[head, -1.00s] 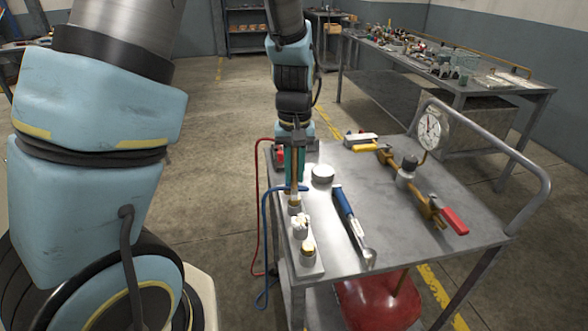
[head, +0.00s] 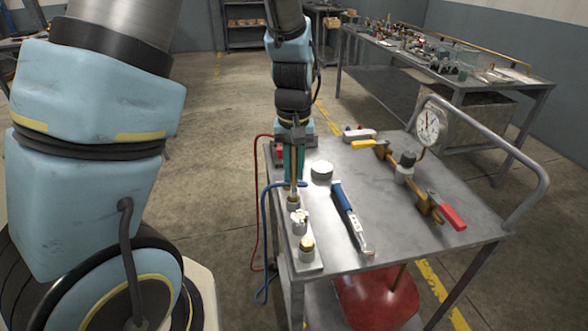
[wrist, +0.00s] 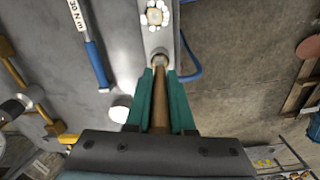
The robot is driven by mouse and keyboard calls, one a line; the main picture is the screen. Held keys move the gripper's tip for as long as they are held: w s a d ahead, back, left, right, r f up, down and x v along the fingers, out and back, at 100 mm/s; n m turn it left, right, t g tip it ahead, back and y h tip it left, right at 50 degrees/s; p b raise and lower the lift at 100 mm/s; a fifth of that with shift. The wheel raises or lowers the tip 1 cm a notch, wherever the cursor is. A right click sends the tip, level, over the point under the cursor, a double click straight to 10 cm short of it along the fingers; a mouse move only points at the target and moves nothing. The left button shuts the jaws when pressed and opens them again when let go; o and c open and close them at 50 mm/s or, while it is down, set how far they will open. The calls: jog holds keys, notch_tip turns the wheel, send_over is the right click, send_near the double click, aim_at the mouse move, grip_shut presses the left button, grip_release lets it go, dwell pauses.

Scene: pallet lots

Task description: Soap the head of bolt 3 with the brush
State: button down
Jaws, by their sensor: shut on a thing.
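My gripper (head: 293,160) points down over the left side of the cart, its green fingers shut on the brown handle of the brush (wrist: 160,100). The brush's lower end is at the far bolt (head: 293,200) of a pale metal strip (head: 312,267); I cannot tell whether it touches. The middle bolt (head: 299,219) has white foam around its head, which also shows in the wrist view (wrist: 154,17). The near bolt (head: 307,243) is brass-coloured, with some white near it. No bolt numbers are readable. The bristles are hidden or too small to tell.
A blue-handled wrench (head: 345,208) lies right of the strip, beside a round white container (head: 321,170). A brass valve assembly with a red handle (head: 452,216) and a dial gauge (head: 428,126) stand further right. A blue hose (head: 265,220) hangs off the left edge.

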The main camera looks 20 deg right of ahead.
jog(key=shift+w, duration=0.25)
jog(key=shift+w, duration=0.15)
jog(key=shift+w, duration=0.25)
jog(key=shift+s, duration=0.15)
jog(key=shift+s+f, duration=0.1)
jog(key=shift+s, duration=0.2)
dwell(0.3)
jog(key=shift+s+p, duration=0.2)
jog(key=shift+p, duration=0.1)
jog(key=shift+s, duration=0.25)
jog(key=shift+w, duration=0.2)
jog(key=shift+w, duration=0.3)
